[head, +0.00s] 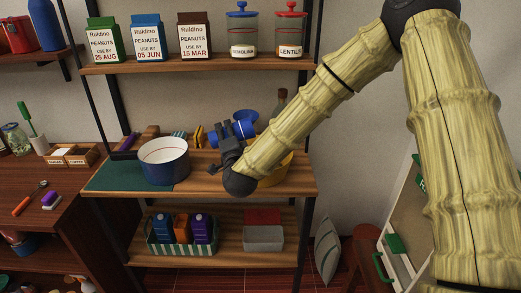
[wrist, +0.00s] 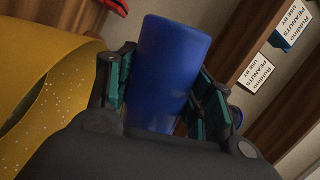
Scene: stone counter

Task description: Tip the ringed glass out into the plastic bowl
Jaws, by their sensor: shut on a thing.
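My gripper (head: 232,140) is shut on a blue glass (head: 243,129), held tilted above the wooden shelf top. In the wrist view the blue glass (wrist: 168,70) stands between the two fingers; no rings show on its plain visible side, and its contents are hidden. A blue bowl with a white inside (head: 163,152) stands to the left of my gripper. A yellow bowl (head: 283,172) is partly hidden behind my arm; its speckled yellow wall (wrist: 40,105) fills the left of the wrist view. I cannot tell which bowl is the plastic one.
A green mat (head: 108,177) lies under the blue bowl. A brown bottle (head: 282,98) and several small items stand at the back. The upper shelf (head: 140,67) holds cartons and jars.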

